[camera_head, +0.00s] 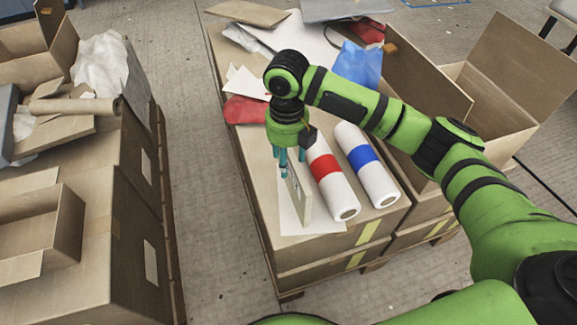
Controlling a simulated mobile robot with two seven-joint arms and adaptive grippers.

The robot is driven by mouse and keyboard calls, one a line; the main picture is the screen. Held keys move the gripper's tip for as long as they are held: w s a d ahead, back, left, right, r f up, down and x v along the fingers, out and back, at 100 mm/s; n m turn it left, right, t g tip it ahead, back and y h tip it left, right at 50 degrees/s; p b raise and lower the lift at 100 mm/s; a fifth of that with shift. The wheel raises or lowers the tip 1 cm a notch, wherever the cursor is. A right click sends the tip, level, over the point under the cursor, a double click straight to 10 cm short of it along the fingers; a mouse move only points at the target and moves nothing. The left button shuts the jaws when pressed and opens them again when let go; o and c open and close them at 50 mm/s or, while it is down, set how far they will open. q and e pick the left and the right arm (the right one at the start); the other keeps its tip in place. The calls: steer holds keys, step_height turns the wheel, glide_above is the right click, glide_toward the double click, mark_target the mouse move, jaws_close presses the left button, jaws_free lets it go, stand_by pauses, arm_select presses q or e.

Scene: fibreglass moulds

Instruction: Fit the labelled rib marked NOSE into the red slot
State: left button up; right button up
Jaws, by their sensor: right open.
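My right gripper (287,163) points down with its teal fingers open, at the upper end of a thin beige board (299,193). The fingers are at or just above this board; I cannot tell whether they touch it. The board appears tilted on a white sheet (292,220) on the cardboard-topped pallet stack (365,228). No NOSE label can be read, so I cannot tell whether this is the rib. No red slot can be made out. My left gripper is out of view.
Right of the board lie a white roll with a red band (328,172) and one with a blue band (362,155). A red cloth (245,110), a blue bag (359,65) and an open carton (490,85) are further back. Boxes (135,225) stand left across a clear floor aisle.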

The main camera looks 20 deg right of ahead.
mark_target(291, 175)
steer(key=f, duration=0.2)
steer(key=f+b, duration=0.1)
steer(key=f, duration=0.4)
steer(key=shift+s+d, duration=0.35)
steer(key=shift+d, duration=0.05)
steer(key=shift+r, duration=0.15)
jaws_close()
